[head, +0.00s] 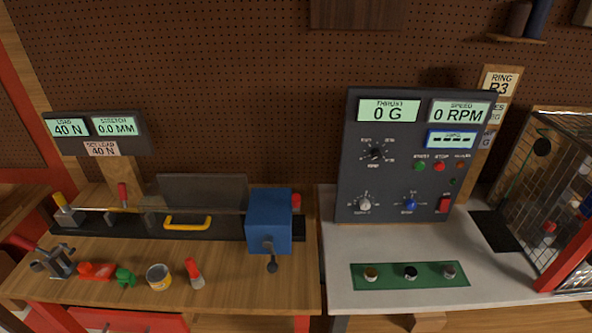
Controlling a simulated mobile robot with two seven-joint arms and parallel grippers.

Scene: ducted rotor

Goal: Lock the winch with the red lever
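The winch appears to be the blue box (269,220) at the right end of a long dark rail on the wooden bench. A dark crank (270,252) with a hanging knob is on its front. A small red part (297,201), possibly the red lever, shows at the box's upper right side; its position is too small to read. Another upright red handle (122,195) stands at the rail's left part. The load display (69,128) reads 40 N and the stretch display (115,126) reads 0.0 MM. Neither gripper is in view.
A yellow handle (188,222) and a dark clear panel (203,191) are along the rail. A can (159,277), a red-capped bottle (194,273) and a grey clamp-like tool (54,262) lie in front. A control panel (411,155) and wire cage (553,190) stand at right.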

